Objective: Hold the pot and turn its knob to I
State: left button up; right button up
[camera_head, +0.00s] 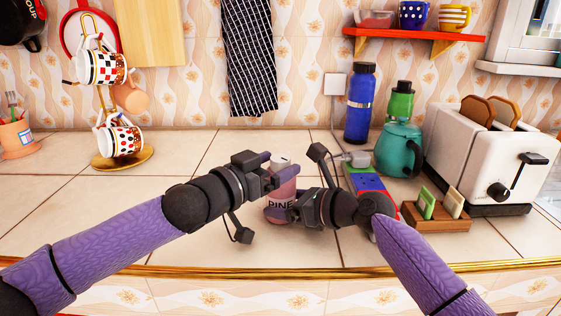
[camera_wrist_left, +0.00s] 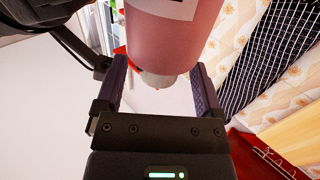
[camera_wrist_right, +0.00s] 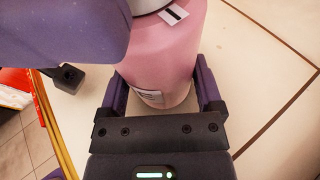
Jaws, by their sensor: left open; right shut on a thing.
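The pink pot (camera_head: 280,206) with a "PINE" label stands upright on the tiled counter. Its white knob (camera_head: 282,161) is on top and also shows in the left wrist view (camera_wrist_left: 155,79). My left gripper (camera_head: 266,163) is open at the pot's top, with its fingers on either side of the knob and a gap there. My right gripper (camera_head: 297,203) is shut on the pot's body from the right; in the right wrist view its fingers flank the pink body (camera_wrist_right: 165,65). I cannot read the knob's setting; a small dark mark shows on a white patch near the pot's top.
Right of the pot are a blue-and-red box (camera_head: 370,182), a teal kettle (camera_head: 398,150), a blue bottle (camera_head: 360,105), a wooden sponge holder (camera_head: 436,215) and a toaster (camera_head: 490,150). A mug stand (camera_head: 122,158) is at left. The left counter is mostly clear.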

pick_arm(q)
jog(key=shift+x, duration=0.85)
